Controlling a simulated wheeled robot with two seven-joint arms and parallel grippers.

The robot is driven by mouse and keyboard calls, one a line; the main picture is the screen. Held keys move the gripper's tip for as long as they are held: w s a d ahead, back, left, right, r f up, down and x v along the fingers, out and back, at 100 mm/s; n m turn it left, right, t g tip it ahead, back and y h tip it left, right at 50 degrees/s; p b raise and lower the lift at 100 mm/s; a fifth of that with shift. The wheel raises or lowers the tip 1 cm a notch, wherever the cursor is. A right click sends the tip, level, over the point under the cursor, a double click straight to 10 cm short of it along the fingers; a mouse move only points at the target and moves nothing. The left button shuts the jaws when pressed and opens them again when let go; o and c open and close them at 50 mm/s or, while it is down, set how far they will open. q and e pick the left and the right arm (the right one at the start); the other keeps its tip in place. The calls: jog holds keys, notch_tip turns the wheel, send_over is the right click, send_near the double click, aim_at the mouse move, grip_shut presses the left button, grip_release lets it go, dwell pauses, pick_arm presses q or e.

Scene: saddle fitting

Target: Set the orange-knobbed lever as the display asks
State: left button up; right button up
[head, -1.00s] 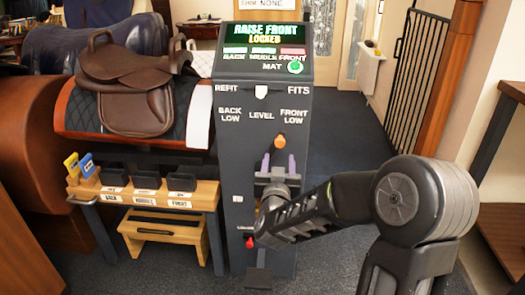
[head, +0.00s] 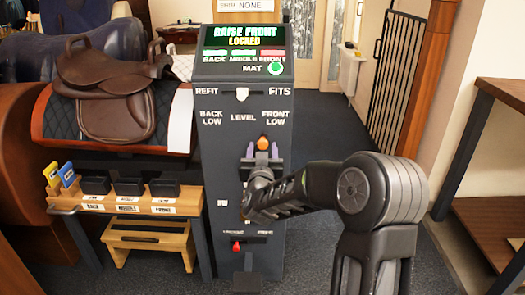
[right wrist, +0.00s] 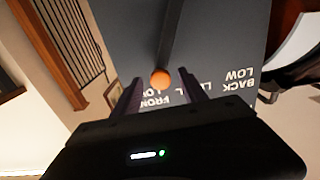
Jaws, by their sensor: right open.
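The display (head: 241,37) on the dark console reads "RAISE FRONT" and "LOCKED". The orange knob (head: 263,143) of the lever sits below the labels, between LEVEL and FRONT LOW and nearer FRONT LOW. My right gripper (head: 262,152) is open, its two fingers on either side of the knob in the head view. In the right wrist view, the orange knob (right wrist: 160,78) shows between the open fingertips (right wrist: 160,88), with a gap to each finger. I cannot tell the exact depth of the knob between them. My left gripper is not in view.
A red-knobbed lever (head: 237,246) is low on the console, and a white REFIT/FITS slider (head: 242,94) is above. A brown saddle (head: 105,80) is on a stand at left. A wooden bench (head: 130,203) with black blocks stands beside the console. Open carpet lies to the right.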

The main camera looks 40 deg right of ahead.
jog(key=shift+w+d, duration=0.1)
jog(key=shift+w, duration=0.1)
grip_shut()
dwell(0.5)
dwell(0.7)
